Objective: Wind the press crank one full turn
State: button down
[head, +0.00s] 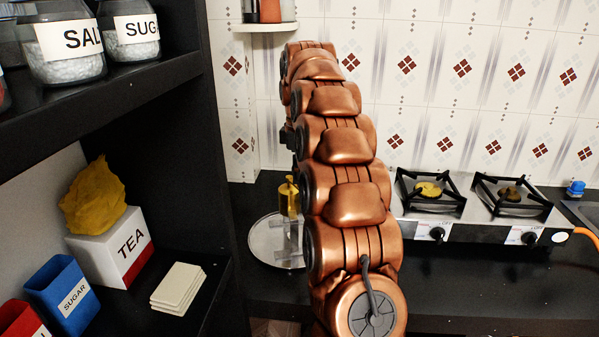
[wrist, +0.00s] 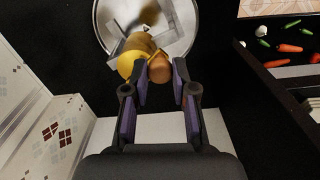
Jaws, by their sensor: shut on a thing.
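In the wrist view my gripper (wrist: 160,75) has its purple-padded fingers shut on the orange-brown knob of the press crank (wrist: 159,69). The knob sits between the fingertips, right beside a yellow rounded part of the press (wrist: 131,64). The press stands over a round shiny metal plate (wrist: 186,18). In the head view a gold part of the press (head: 288,198) shows just left of my copper arm, above the round plate (head: 266,247). My arm hides the crank and my gripper in that view.
A two-burner stove (head: 480,208) stands on the dark counter to the right. A dark shelf (head: 215,262) with a tea box (head: 103,246), a blue sugar box (head: 62,290) and jars is close on the left. The wrist view shows vegetables (wrist: 285,47) at the upper right.

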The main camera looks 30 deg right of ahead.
jog(key=shift+a, duration=0.1)
jog(key=w+a+m+p, duration=0.1)
jog(key=w+a+m, duration=0.1)
jog(key=m, duration=0.9)
jog(key=w+a+m+p, duration=0.1)
jog(key=w+m, duration=0.4)
jog(key=m, duration=0.6)
jog(key=shift+w+a+p, duration=0.25)
jog(key=shift+a+p, duration=0.05)
jog(key=shift+a, duration=0.55)
jog(key=c, duration=0.9)
grip_release()
jog(key=shift+c, duration=0.2)
